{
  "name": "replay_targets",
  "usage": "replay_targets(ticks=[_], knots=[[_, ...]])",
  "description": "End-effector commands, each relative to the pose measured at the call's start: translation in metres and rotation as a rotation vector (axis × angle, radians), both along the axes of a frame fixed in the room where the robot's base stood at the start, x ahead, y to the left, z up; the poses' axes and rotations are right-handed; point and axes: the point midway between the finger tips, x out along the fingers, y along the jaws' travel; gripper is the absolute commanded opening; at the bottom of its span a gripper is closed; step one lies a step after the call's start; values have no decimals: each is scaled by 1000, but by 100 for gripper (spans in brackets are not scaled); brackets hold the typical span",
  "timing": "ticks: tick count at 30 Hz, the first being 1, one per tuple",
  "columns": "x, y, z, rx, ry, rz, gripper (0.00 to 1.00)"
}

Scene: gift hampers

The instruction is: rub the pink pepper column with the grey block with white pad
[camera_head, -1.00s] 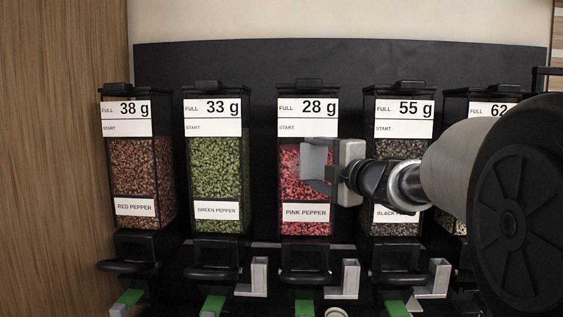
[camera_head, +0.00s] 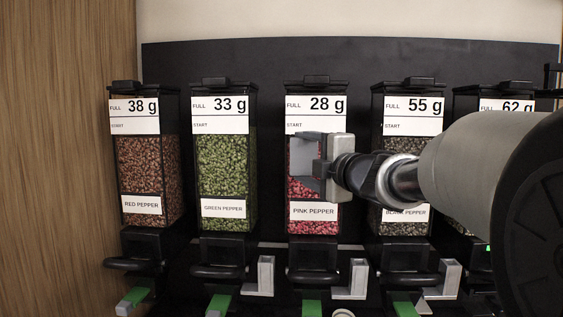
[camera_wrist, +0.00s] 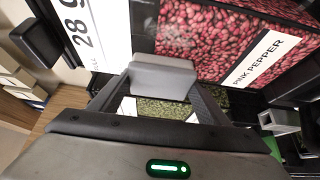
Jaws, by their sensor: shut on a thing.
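The pink pepper column (camera_head: 313,226) is a clear dispenser with red-pink grains, a "28 g" label and a "PINK PEPPER" label. It stands in the middle of the row, and its grains fill the wrist view (camera_wrist: 215,40). My gripper (camera_head: 325,165) is at the upper front of this column, shut on the grey block with white pad (camera_wrist: 160,78). In the head view the block (camera_head: 305,157) overlaps the upper part of the grains, just below the white label. In the wrist view it lies between my fingers, close to the column's face. I cannot tell whether the pad touches it.
Red pepper (camera_head: 150,170) and green pepper (camera_head: 225,165) columns stand to the left. The black pepper column (camera_head: 408,112) and another column (camera_head: 500,105) stand to the right, partly behind my arm. Black handles and grey brackets (camera_head: 351,280) stick out below.

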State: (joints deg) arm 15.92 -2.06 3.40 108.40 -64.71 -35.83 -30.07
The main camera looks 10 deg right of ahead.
Motion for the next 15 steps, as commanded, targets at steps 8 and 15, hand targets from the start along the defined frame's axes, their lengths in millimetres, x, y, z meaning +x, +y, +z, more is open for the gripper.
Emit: replay_targets(ticks=[8,15], knots=[[-28,1,-4,1,6,-10,52],[-45,3,-5,2,9,-12,52]])
